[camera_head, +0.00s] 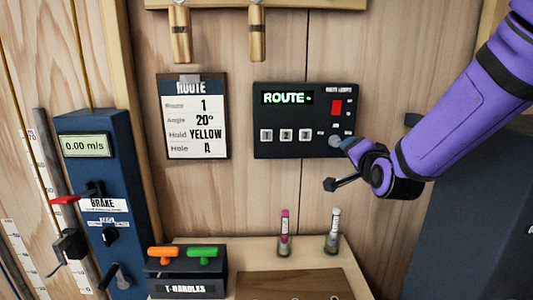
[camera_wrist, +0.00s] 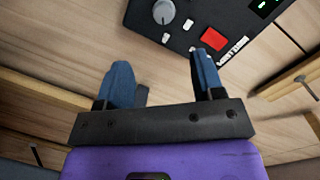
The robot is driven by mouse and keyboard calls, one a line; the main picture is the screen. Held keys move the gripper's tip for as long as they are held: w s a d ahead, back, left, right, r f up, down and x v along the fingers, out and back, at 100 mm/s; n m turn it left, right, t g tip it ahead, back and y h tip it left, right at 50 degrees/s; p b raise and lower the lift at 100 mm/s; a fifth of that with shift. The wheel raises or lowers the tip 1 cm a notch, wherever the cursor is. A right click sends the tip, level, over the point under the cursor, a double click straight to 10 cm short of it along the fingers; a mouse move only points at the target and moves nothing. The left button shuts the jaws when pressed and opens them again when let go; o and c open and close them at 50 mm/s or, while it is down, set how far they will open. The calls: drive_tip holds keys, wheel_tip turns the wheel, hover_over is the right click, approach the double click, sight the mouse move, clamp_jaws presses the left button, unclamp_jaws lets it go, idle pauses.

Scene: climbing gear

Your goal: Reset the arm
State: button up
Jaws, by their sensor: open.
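My purple arm (camera_head: 460,115) reaches in from the upper right of the head view. My gripper (camera_head: 352,148) is at the lower right corner of the black route panel, close to its round grey knob (camera_head: 335,141). In the wrist view my gripper (camera_wrist: 162,68) shows two blue fingers spread apart with nothing between them. The panel (camera_wrist: 240,15) lies beyond the fingertips, with the grey knob (camera_wrist: 160,12) and a red switch (camera_wrist: 213,39). Whether a finger touches the panel cannot be told.
A route card (camera_head: 194,125) hangs left of the panel. Below stand a pink-capped tube (camera_head: 285,235), a white-capped tube (camera_head: 333,232) and a T-handle box (camera_head: 187,275). A blue brake unit (camera_head: 95,165) with levers is at left. Wooden pegs (camera_head: 257,35) hang above.

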drive_tip(key=s+d+r+n+g, duration=0.2)
drive_tip(key=s+n+g, duration=0.3)
drive_tip(key=s, duration=1)
drive_tip(key=s+d+r+n+g, duration=0.1)
drive_tip(key=s+d+n+g, duration=0.3)
drive_tip(key=s, duration=1.1)
drive_tip(key=shift+s+r+n+g+h, duration=0.35)
drive_tip(key=shift+n+g, duration=0.25)
drive_tip(key=shift+g, duration=0.5)
